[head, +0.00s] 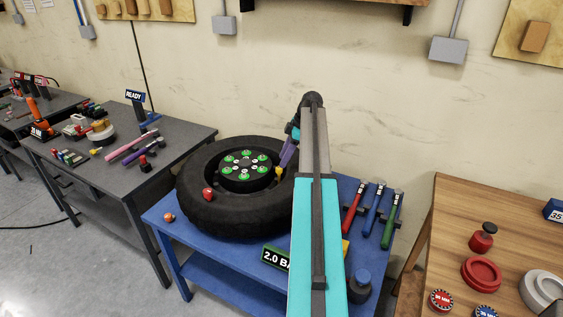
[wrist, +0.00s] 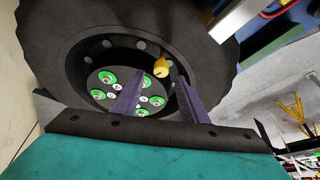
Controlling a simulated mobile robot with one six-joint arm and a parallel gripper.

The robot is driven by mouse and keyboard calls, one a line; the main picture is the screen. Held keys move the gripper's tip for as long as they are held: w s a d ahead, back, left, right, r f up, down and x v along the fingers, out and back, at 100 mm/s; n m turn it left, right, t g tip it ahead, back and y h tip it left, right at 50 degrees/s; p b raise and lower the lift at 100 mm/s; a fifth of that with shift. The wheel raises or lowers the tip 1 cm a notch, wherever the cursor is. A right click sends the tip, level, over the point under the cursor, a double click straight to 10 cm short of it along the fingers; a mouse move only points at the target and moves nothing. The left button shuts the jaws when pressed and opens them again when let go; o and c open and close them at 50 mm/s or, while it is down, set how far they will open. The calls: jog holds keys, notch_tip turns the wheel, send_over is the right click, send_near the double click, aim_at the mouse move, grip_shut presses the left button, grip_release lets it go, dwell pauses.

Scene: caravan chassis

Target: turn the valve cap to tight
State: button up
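The yellow valve cap (wrist: 161,68) stands at the inner edge of the black wheel rim in the wrist view. It also shows at the right of the hub in the head view (head: 278,173). My gripper (wrist: 160,77) has two purple fingers spread apart, with the cap showing in the gap near their tips. I cannot tell whether either finger touches it. In the head view my gripper (head: 284,163) points down at the cap, partly hidden by my arm. The tyre (head: 235,213) lies flat on a blue table (head: 160,232).
A red piece (head: 208,194) sits on the tyre and an orange one (head: 168,217) on the table's left corner. Red, blue and green-handled hammers (head: 375,210) lie to the right. A "2.0 BA" sign (head: 275,257) stands in front, partly hidden by my arm.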

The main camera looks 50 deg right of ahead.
aim_at(279, 170)
jog(key=shift+p+x, duration=0.5)
jog(key=shift+x, duration=1.6)
